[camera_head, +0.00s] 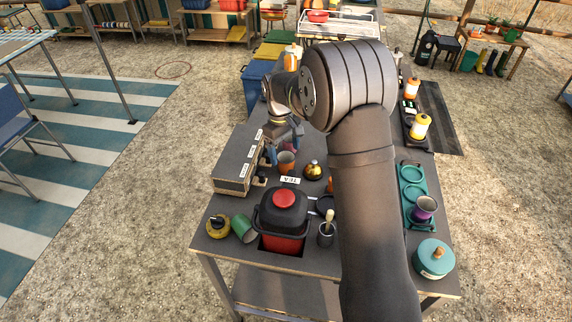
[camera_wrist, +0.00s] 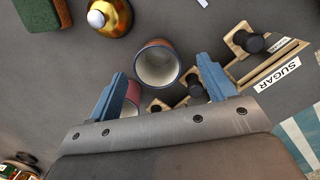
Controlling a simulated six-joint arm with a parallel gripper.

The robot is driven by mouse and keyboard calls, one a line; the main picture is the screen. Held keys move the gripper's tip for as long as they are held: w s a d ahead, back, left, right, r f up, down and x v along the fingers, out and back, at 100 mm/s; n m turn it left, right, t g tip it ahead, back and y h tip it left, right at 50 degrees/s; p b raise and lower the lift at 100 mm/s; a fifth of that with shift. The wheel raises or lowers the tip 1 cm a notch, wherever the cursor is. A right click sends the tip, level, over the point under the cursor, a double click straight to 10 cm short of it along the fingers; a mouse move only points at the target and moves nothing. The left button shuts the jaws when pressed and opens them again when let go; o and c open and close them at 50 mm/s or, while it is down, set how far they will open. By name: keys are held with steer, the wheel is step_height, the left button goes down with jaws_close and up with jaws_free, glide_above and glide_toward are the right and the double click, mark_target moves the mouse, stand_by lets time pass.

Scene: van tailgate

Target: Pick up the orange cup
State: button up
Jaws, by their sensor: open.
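The orange cup (camera_head: 286,164) stands upright on the table, just right of the grey box with labelled fronts. In the wrist view the cup (camera_wrist: 157,66) shows its pale inside and a bluish rim. My gripper (camera_head: 283,147) is open and pointed down near the cup. In the wrist view the open blue fingers (camera_wrist: 162,72) lie to either side of the cup's near edge, with nothing held. I cannot tell their height over it. A pinkish cup (camera_wrist: 133,92) is close by, partly hidden behind the left finger.
The grey box (camera_head: 237,165) has wooden drawers with black knobs (camera_wrist: 197,87) close to the cup. A brass-coloured pot (camera_head: 313,170) stands to its right. A black and red container (camera_head: 283,220), a tipped green cup (camera_head: 244,229) and a teal holder (camera_head: 414,187) are also on the table.

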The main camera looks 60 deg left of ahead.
steer(key=shift+w+f, duration=0.15)
steer(key=shift+f, duration=1.4)
steer(key=shift+w+f, duration=0.1)
steer(key=shift+f, duration=1.45)
steer(key=c, duration=1.1)
